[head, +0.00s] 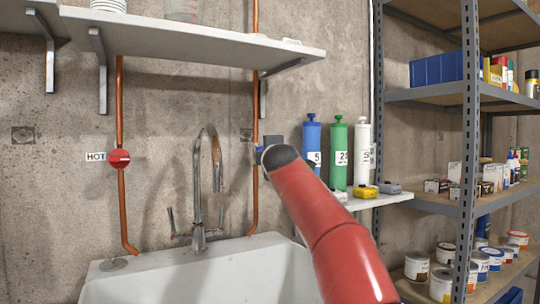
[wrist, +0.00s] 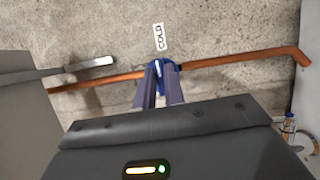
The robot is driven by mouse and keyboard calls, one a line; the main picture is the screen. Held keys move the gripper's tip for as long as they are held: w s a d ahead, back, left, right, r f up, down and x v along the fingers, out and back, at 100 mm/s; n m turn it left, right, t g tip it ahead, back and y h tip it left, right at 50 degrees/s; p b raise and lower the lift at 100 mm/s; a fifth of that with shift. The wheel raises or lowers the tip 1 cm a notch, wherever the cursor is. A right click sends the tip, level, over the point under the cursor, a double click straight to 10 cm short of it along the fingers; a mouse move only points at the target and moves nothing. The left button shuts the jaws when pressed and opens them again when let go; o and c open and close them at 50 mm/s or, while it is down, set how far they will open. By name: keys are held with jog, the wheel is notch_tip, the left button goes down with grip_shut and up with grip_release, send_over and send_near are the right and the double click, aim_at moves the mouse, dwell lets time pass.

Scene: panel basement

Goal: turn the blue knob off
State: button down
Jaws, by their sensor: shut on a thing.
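The blue knob (wrist: 173,66) sits on a copper pipe in the wrist view, beside a white COLD label (wrist: 158,37). My gripper (wrist: 157,72) is shut on the blue knob, with one finger on each side of it. A pale mark on the knob shows between the fingers. In the head view my red arm reaches to the right-hand copper pipe. A bit of blue (head: 259,150) shows there beside my dark wrist, which hides most of the gripper and knob.
A red knob (head: 119,158) with a HOT label is on the left pipe. A faucet (head: 197,190) stands over a white sink (head: 210,272). Blue, green and white pump bottles (head: 339,155) stand right of my wrist. A metal shelving unit (head: 471,130) is at the far right.

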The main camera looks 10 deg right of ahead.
jog(key=shift+d+m, duration=0.1)
jog(key=shift+m, duration=0.2)
jog(key=c, duration=1.5)
grip_release()
jog(key=s+b, duration=0.1)
jog(key=s, duration=0.1)
jog(key=s+b, duration=0.1)
jog(key=s, duration=0.2)
jog(key=s+b, duration=0.1)
jog(key=s, duration=0.1)
jog(key=shift+s+a, duration=0.3)
jog(key=shift+s, duration=0.05)
